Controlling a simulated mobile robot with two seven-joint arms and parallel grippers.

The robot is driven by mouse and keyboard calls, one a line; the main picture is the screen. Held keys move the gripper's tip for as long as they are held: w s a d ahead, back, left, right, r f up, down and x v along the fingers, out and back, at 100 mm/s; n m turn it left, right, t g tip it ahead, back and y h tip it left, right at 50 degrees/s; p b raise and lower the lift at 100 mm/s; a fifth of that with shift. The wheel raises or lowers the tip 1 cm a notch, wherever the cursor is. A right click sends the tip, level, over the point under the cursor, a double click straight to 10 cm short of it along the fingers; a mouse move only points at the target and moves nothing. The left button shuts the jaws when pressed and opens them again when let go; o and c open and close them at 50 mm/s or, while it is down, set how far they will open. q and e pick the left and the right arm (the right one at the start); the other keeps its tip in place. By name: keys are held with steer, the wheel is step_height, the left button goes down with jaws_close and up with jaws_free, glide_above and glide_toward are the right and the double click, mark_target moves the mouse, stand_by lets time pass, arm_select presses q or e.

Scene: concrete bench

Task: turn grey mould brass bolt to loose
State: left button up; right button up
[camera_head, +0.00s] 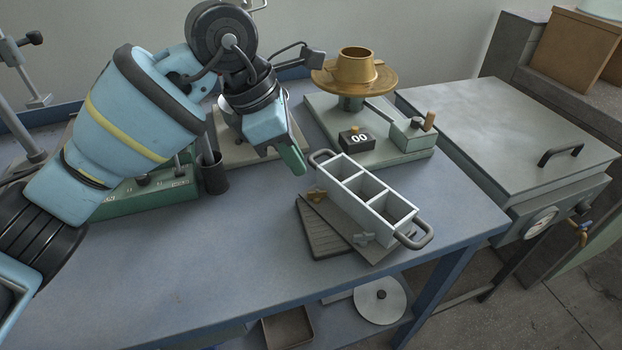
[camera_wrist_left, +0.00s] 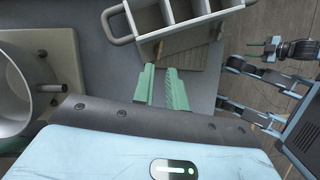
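The grey mould (camera_head: 372,197), an open steel box with three compartments and a loop handle at each end, sits on a base plate (camera_head: 325,228) on the bench. The brass bolt (camera_head: 317,195) is a small wing-shaped piece at the mould's near left side. A silver wing bolt (camera_head: 362,239) sits further right. My left gripper (camera_head: 291,158) is above the bench, left of the mould and apart from it. In the left wrist view its green fingers (camera_wrist_left: 160,86) are slightly apart with nothing between them. My right arm shows at that view's right; its gripper (camera_wrist_left: 272,46) is too small to judge.
A flow table with a brass cone mould (camera_head: 356,66) stands behind, with a counter box (camera_head: 356,138). A dark cup (camera_head: 214,173) and green machine (camera_head: 140,198) are left. A lidded grey tank (camera_head: 510,125) is right. The front bench top (camera_head: 200,280) is clear.

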mark_target(315, 192)
arm_select(q)
steer(key=x, duration=0.7)
steer(key=shift+f+b, duration=0.1)
steer(key=shift+b, duration=0.2)
arm_select(e)
steer(key=shift+w, duration=0.6)
arm_select(q)
jaws_close()
arm_select(e)
steer(key=shift+s+f, duration=0.1)
